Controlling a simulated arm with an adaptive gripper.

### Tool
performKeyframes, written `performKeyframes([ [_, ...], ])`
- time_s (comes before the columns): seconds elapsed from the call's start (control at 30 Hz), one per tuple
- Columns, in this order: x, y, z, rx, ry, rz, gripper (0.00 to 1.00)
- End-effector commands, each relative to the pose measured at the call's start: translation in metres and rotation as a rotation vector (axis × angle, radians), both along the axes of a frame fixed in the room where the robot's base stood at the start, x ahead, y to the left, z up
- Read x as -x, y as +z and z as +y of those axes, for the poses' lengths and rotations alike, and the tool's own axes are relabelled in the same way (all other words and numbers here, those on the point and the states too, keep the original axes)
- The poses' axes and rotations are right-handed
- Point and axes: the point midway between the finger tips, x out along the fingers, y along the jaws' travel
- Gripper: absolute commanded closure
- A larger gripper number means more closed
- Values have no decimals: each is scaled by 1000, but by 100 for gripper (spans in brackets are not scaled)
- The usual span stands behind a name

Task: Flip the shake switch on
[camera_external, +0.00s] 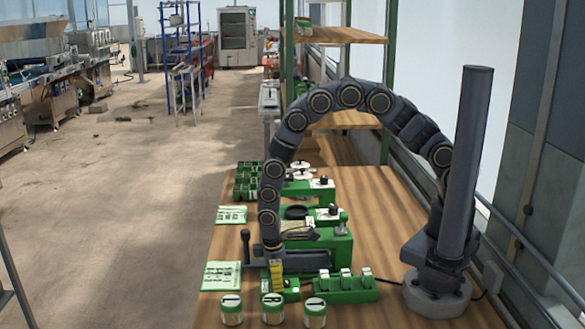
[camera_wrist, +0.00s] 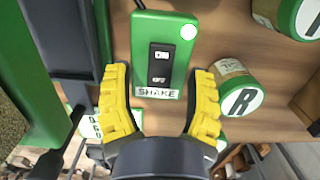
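The shake switch is on a green box (camera_wrist: 178,22) marked SHAKE in the wrist view. Its black plate (camera_wrist: 161,66) carries small white markings too blurred to read surely, so I cannot tell its position. The green box also shows in the external view (camera_external: 291,284), partly behind my gripper. My gripper (camera_wrist: 160,72) has two yellow fingers, spread apart, one on each side of the box's labelled end, with nothing held between them. In the external view my gripper (camera_external: 277,275) points down over the front of the bench beside the box.
A green block with several white-topped parts (camera_external: 345,288) stands right of the switch box. A green-and-grey machine (camera_external: 320,250) lies behind. Bare wood (camera_external: 380,215) shows farther back.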

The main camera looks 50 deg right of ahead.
Motion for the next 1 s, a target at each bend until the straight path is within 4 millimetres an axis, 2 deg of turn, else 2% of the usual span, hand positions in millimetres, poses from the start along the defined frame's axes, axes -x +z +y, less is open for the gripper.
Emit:
performKeyframes([
  [0.23, -1, 2, 1, -2, 0, -2, 46],
  [0.33, -3, 12, 2, -5, 0, -6, 46],
  [0.73, -8, 92, 8, -5, 0, -6, 46],
  [0.9, -9, 112, 8, -1, 0, -2, 46],
  [1.0, -8, 118, 8, 0, 0, 0, 46],
])
